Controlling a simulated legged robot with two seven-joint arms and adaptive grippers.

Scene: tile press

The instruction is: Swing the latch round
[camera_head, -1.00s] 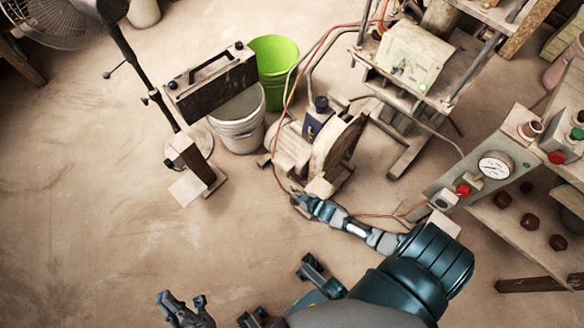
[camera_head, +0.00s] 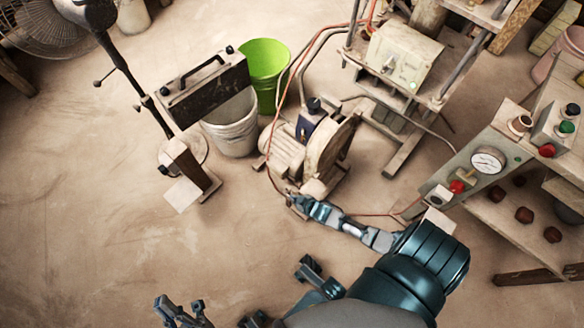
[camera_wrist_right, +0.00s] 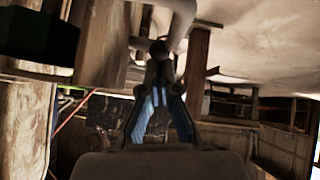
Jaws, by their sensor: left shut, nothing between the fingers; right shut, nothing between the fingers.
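I cannot make out the latch for certain in either view. The control panel (camera_head: 452,172) at the right carries a round gauge (camera_head: 488,161), a red knob (camera_head: 457,187) and small pale fittings. My right gripper (camera_head: 296,204) is shut and empty in the head view, seen just below the motor unit (camera_head: 322,150); its height above the floor is unclear. In the right wrist view its fingers (camera_wrist_right: 158,50) meet below a pale bar (camera_wrist_right: 182,22), contact unclear. My left gripper (camera_head: 180,308) is shut and empty at the bottom edge, over bare floor.
A lime green bucket (camera_head: 264,60), a white bucket (camera_head: 232,130) and a post stand (camera_head: 190,165) are at the upper left. A machine frame (camera_head: 405,155) stands at the top. Hoses and cables cross the middle. The left floor is clear.

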